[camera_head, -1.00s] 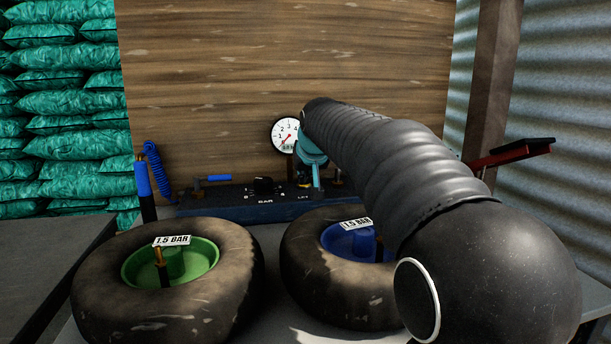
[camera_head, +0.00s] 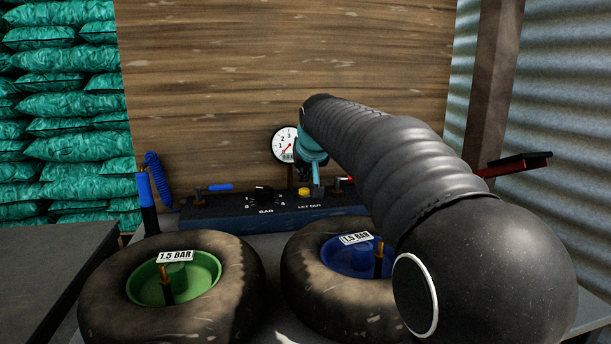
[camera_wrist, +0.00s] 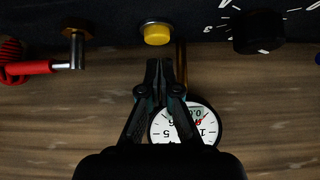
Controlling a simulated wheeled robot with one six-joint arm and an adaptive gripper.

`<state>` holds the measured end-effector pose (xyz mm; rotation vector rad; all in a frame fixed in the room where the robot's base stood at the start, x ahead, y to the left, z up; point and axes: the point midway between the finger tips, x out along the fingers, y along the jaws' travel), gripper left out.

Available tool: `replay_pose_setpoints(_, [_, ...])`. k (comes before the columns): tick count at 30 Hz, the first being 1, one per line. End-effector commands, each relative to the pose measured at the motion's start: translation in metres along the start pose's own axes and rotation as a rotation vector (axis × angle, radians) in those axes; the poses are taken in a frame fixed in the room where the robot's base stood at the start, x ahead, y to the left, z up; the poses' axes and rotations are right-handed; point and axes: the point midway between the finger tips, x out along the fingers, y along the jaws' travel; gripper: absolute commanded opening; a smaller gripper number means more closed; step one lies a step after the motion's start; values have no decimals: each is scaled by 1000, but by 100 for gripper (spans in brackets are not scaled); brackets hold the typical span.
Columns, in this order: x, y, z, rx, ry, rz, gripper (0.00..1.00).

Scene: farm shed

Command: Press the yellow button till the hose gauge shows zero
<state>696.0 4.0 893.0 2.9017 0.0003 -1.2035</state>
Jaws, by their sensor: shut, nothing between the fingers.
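The yellow button (camera_head: 305,192) sits on top of the dark blue control box (camera_head: 225,214), by the "LET OUT" label. It also shows in the wrist view (camera_wrist: 157,34), where the scene is upside down. My gripper (camera_wrist: 157,63) is shut and empty. Its tips point at the button, with a small gap in the picture; the exact distance is unclear. In the head view my gripper (camera_head: 316,186) is just right of the button, partly hidden by my arm. The round white gauge (camera_head: 283,141) is behind it, partly covered by my gripper. Its red needle points near the low end; the small display is not clearly readable.
A black knob (camera_head: 264,191) marked BAR is left of the button. A blue coiled hose (camera_head: 153,175) is at left, a red handle (camera_head: 515,163) at right. A wooden board stands behind.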

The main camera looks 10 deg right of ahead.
Motion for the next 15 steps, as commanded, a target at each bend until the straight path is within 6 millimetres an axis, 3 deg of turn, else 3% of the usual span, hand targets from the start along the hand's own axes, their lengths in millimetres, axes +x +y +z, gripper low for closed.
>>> replay_pose_setpoints(1, [-14,0,-6,0,6,0,0])
replay_pose_setpoints(9, [-70,0,-6,0,12,0,0])
replay_pose_setpoints(15, [-97,1,-6,1,12,1,0])
